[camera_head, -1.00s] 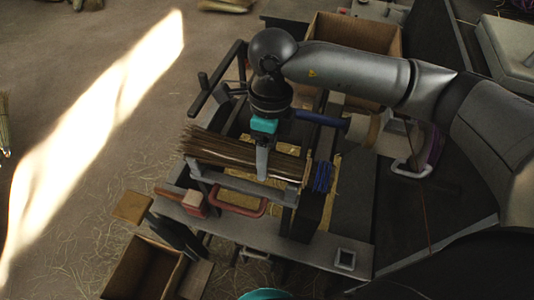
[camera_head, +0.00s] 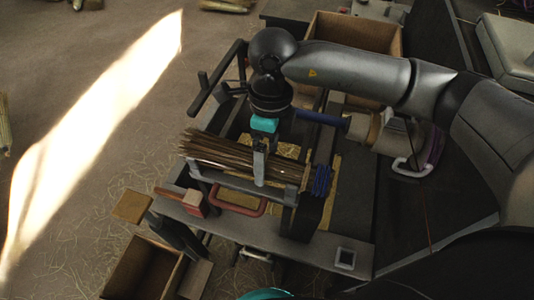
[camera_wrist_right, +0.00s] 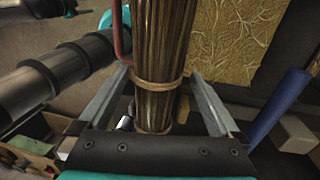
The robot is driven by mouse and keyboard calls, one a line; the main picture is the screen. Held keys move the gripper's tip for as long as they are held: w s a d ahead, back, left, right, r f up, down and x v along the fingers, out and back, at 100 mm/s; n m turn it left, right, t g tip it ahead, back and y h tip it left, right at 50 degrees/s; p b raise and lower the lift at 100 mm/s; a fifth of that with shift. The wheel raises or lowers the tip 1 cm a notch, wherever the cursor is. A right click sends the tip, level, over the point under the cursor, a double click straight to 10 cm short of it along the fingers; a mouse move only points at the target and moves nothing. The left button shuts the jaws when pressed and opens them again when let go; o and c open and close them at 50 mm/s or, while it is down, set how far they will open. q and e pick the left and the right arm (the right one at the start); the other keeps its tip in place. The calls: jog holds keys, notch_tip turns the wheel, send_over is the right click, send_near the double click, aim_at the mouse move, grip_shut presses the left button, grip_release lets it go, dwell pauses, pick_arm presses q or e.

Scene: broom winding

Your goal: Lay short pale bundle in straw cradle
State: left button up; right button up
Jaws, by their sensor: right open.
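The brown straw bundle (camera_head: 215,152) lies lengthwise in the grey cradle (camera_head: 237,184), tilted slightly down to the right. It looks brown rather than pale. A blue band (camera_head: 320,181) shows at its right end. My right gripper (camera_head: 260,176) points down over the bundle's middle. In the right wrist view, the open fingers stand on either side of the bundle (camera_wrist_right: 163,50), with a visible gap at each side. Tan ties ring the bundle there. My left gripper does not show.
A red handle (camera_head: 238,205) is at the cradle's front. An open cardboard box (camera_head: 350,35) stands behind, and another box (camera_head: 145,270) is at the lower left. Yellow straw matting (camera_head: 330,190) lies beneath.

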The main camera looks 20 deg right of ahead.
notch_tip(320, 180, up, 15)
jog(key=w+d, duration=0.1)
jog(key=w, duration=0.1)
jog(key=shift+w+d, duration=0.15)
dwell(0.6)
